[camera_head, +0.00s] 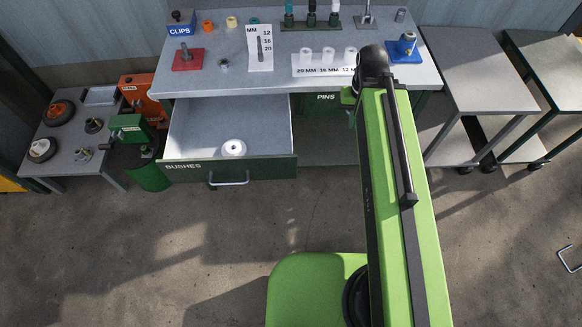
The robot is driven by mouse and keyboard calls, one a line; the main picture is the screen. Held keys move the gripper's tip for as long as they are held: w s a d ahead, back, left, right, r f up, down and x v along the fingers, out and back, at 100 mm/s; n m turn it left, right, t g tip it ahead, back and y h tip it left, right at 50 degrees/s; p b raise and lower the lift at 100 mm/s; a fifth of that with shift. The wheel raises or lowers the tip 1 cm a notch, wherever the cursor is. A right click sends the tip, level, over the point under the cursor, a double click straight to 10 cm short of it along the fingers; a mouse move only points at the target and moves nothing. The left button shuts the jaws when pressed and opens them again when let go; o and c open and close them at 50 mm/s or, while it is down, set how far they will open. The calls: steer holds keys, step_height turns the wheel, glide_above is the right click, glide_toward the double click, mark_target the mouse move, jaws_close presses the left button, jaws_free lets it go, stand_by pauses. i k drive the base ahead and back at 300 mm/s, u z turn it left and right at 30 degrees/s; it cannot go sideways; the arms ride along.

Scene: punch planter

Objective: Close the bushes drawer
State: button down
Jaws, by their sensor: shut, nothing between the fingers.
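The bushes drawer (228,169) is pulled out from the left side of the workbench (200,83). Its dark green front carries the label BUSHES and a pale bar handle (229,181). A white ring-shaped bush (233,148) lies inside near the front, and the rest of the drawer floor looks empty. My green arm reaches forward to the right of the drawer, its far end over the bench's front edge.
The pins drawer front (325,98) is partly hidden by my arm. Grey tables (480,75) stand at right. The floor before the drawer is clear.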

mark_target(199, 127)
steer(key=z, duration=0.05)
steer(key=k, duration=1.8)
steer(key=u, duration=1.5)
steer(key=i, duration=1)
steer(key=z, duration=0.05)
